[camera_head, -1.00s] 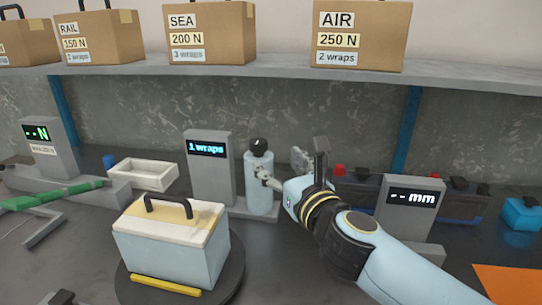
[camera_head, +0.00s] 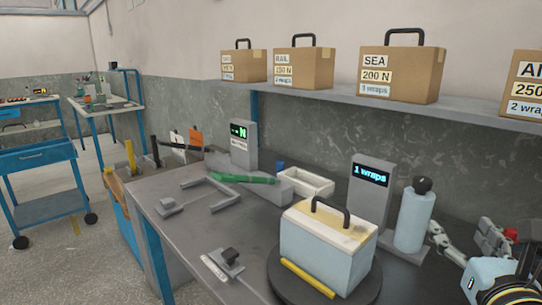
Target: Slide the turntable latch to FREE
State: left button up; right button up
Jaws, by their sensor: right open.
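The turntable (camera_head: 375,282) is a dark round disc at the front of the bench. A pale blue battery (camera_head: 315,258) with a cream top, black handle and yellow strip stands on it. Left of the turntable, a small grey plate with a black knob, which looks like the latch (camera_head: 229,258), lies on the bench beside a white label too small to read. My right gripper (camera_head: 460,230) is at the right edge, open and empty, right of the pale blue bottle-like roll (camera_head: 413,217) and apart from the knob. My left gripper is out of view.
A wraps display (camera_head: 371,185) stands behind the battery. A white tray (camera_head: 306,183), a green tool (camera_head: 243,178) and a grey bracket (camera_head: 195,191) lie further left. Cartons (camera_head: 400,74) stand on the shelf above. Bare bench surrounds the knob.

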aim_at(229, 255)
jog(key=k+j, duration=0.15)
jog(key=k, duration=0.25)
jog(key=k+j, duration=0.15)
jog(key=k, duration=0.25)
jog(key=k+j, duration=0.15)
jog(key=k, duration=0.25)
